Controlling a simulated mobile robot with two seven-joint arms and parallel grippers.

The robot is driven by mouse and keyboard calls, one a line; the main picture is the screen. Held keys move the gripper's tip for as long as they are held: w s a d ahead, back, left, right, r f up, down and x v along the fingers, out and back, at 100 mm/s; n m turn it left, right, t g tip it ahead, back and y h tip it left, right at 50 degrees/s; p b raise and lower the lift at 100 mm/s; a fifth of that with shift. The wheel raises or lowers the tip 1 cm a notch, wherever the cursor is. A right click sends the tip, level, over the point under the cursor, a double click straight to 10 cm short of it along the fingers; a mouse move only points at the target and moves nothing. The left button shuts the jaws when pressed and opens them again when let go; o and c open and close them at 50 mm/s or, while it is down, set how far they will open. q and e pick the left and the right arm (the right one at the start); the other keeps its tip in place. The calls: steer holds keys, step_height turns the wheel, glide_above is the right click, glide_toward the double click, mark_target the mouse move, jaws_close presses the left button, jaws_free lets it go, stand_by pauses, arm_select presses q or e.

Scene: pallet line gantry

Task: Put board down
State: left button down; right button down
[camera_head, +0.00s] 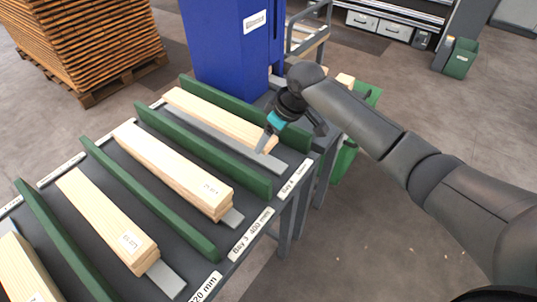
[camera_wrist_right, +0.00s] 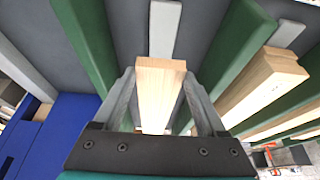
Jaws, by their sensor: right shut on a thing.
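My right gripper (camera_head: 268,136) reaches in from the right and is shut on a pale wooden board (camera_head: 215,115) near its front end. In the right wrist view the gripper (camera_wrist_right: 159,80) has one finger on each side of the board (camera_wrist_right: 160,100). The board lies lengthwise over the grey strip (camera_head: 270,160) of bay 4, between two green dividers (camera_head: 205,145). Whether it touches the strip or hangs just above it cannot be told. My left gripper is not in view.
Bay 3 holds a stack of boards (camera_head: 175,165), with another stack (camera_head: 105,222) in the bay to its left. A blue column (camera_head: 232,45) stands close behind bay 4. A pallet of stacked boards (camera_head: 80,40) stands at the back left.

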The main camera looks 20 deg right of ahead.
mark_target(272, 147)
step_height(272, 147, down, 5)
steer(key=shift+f+b, duration=0.15)
steer(key=shift+b, duration=0.55)
jaws_free()
steer(key=p+v, duration=0.3)
steer(key=v, duration=0.9)
steer(key=shift+p, duration=0.3)
steer(key=shift+a, duration=0.1)
